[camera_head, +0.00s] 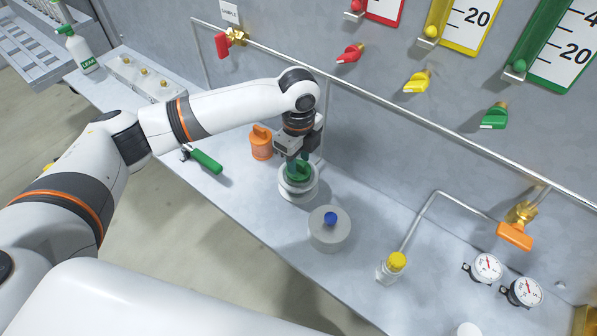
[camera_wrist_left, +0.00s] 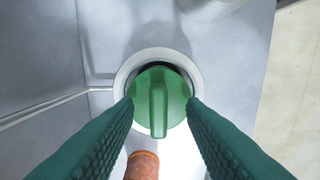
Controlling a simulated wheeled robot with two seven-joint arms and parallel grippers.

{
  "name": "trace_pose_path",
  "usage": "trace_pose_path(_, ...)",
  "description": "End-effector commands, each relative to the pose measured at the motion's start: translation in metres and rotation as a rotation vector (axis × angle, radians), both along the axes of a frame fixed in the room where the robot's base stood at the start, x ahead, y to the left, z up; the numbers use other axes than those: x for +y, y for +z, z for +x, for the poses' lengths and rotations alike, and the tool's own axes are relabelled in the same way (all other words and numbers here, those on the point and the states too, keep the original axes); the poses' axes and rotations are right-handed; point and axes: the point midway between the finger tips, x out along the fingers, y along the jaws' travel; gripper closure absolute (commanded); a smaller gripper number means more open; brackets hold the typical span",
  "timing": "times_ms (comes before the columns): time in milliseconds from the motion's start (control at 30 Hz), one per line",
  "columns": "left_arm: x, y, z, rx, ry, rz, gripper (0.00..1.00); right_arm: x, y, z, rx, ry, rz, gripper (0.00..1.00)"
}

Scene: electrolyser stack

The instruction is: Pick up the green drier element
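The green drier element (camera_head: 298,170) sits in a round pale holder (camera_head: 299,190) on the bench. In the left wrist view the element (camera_wrist_left: 158,100) is a green disc with a raised ridge across it, inside a pale ring. My left gripper (camera_head: 297,156) points down just over it and partly hides it in the head view. In the left wrist view its dark green ribbed fingers (camera_wrist_left: 160,112) are wide apart, one on each side of the disc, with clear gaps to the ridge. My right gripper is not in view.
An orange element (camera_head: 261,143) stands just left of the holder. A grey round container with a blue knob (camera_head: 329,230) and a yellow-capped bottle (camera_head: 394,266) stand to the right. A green-handled tool (camera_head: 206,160) lies near the bench's front edge. A panel wall rises behind.

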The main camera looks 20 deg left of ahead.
Motion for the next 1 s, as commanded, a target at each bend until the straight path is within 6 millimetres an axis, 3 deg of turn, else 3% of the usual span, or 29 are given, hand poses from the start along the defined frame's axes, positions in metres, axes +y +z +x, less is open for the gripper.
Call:
trace_pose_path(267, 0.0, -0.0053, 0.0004, -0.003, 0.0, -0.001, 0.63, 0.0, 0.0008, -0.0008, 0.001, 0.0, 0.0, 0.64)
trace_pose_path(500, 0.0, -0.005, 0.0003, -0.002, 0.0, -0.001, 0.99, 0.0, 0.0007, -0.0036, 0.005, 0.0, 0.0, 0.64)
trace_pose_path(533, 0.0, -0.005, 0.0003, -0.002, 0.0, -0.001, 1.0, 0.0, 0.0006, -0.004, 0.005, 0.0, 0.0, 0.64)
trace_pose_path(1000, -0.0003, 0.0038, 0.001, -0.004, 0.0, -0.001, 1.0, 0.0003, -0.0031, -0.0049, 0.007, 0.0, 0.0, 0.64)
